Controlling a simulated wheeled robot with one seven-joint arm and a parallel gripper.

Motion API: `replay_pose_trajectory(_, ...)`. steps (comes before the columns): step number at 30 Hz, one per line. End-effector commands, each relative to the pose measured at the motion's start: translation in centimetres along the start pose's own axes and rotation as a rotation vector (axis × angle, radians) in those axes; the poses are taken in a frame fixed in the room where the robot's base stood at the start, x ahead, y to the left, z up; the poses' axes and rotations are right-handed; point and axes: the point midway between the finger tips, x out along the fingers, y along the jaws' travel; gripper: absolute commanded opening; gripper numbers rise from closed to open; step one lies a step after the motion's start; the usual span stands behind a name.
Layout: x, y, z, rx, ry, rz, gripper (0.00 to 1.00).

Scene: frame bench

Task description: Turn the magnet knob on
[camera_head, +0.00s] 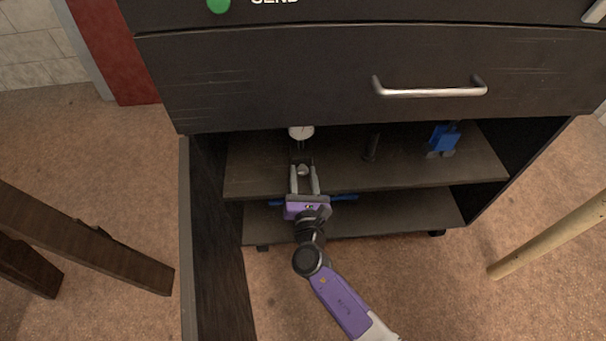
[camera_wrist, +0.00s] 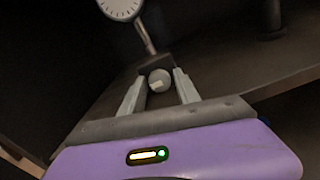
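The magnet knob (camera_wrist: 160,80) is a round grey knob with a pale mark, on the front of a dark block-shaped base (camera_wrist: 155,62). It also shows in the head view (camera_head: 303,170), on the cabinet's upper shelf. A rod rises from the base to a white dial gauge (camera_wrist: 121,6), also seen in the head view (camera_head: 301,132). My gripper (camera_head: 304,179) reaches into the cabinet from the front. Its fingers (camera_wrist: 160,90) are apart, one on each side of the knob, with narrow gaps visible. Contact with the knob is not clear.
The shelf (camera_head: 340,178) also holds a dark upright post (camera_head: 371,146) and a blue object (camera_head: 443,138) to the right. A drawer with a metal handle (camera_head: 430,91) overhangs the opening. An open door (camera_head: 215,240) stands at left. A blue item (camera_head: 345,197) lies on the lower shelf.

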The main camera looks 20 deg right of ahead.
Motion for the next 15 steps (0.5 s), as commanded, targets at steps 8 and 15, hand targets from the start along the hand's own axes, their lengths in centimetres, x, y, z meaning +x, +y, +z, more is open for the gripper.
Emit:
replay_pose_trajectory(8, -0.1, 0.0, 0.1, -0.001, -0.001, 0.0, 0.38)
replay_pose_trajectory(15, -3.2, 0.0, 0.1, -0.002, 0.002, 0.001, 0.38)
